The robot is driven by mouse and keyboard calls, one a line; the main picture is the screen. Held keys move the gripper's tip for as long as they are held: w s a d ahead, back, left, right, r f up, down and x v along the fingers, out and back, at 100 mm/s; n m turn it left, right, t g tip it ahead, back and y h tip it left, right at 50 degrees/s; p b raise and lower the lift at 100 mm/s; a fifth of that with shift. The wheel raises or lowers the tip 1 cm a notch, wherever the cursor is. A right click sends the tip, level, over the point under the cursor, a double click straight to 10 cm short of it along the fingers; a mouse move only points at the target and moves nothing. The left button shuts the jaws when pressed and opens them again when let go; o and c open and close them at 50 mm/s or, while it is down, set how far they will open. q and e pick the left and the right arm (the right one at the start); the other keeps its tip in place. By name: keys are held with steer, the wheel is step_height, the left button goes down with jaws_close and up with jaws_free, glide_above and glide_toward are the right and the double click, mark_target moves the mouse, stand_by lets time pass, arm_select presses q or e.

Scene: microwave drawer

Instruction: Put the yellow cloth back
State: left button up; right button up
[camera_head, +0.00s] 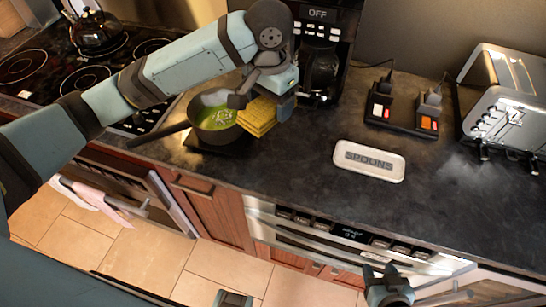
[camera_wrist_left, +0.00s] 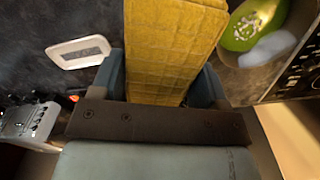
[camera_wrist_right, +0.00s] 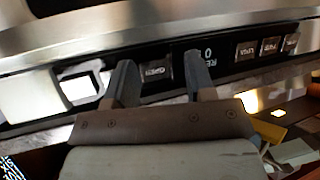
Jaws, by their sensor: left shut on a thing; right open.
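The yellow cloth (camera_head: 257,116) is folded and hangs from my left gripper (camera_head: 270,92), just right of the pot on the counter. In the left wrist view the cloth (camera_wrist_left: 172,45) fills the space between the two fingers, and my left gripper (camera_wrist_left: 166,85) is shut on it. My right gripper (camera_head: 388,282) is low in front of the microwave drawer (camera_head: 345,238). In the right wrist view my right gripper (camera_wrist_right: 160,85) is open and empty, its fingertips close to the button panel (camera_wrist_right: 215,58). Whether they touch it cannot be told.
The pot (camera_head: 216,122) with green contents stands left of the cloth, its handle pointing left. A spoon rest (camera_head: 369,160) lies on the dark counter (camera_head: 300,165). A coffee maker (camera_head: 320,60), a switch box (camera_head: 402,115) and a toaster (camera_head: 505,100) stand behind. The counter's front middle is clear.

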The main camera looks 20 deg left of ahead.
arm_select(q)
step_height(320, 180, down, 8)
glide_above(271, 165)
step_height(271, 165, down, 7)
steer(key=shift+r, duration=0.15)
steer(key=shift+f, duration=2.4)
arm_select(e)
steer(key=shift+s+d+f, duration=0.15)
steer(key=shift+s, duration=0.25)
arm_select(q)
steer(key=o, duration=0.9)
steer(key=shift+f, duration=0.1)
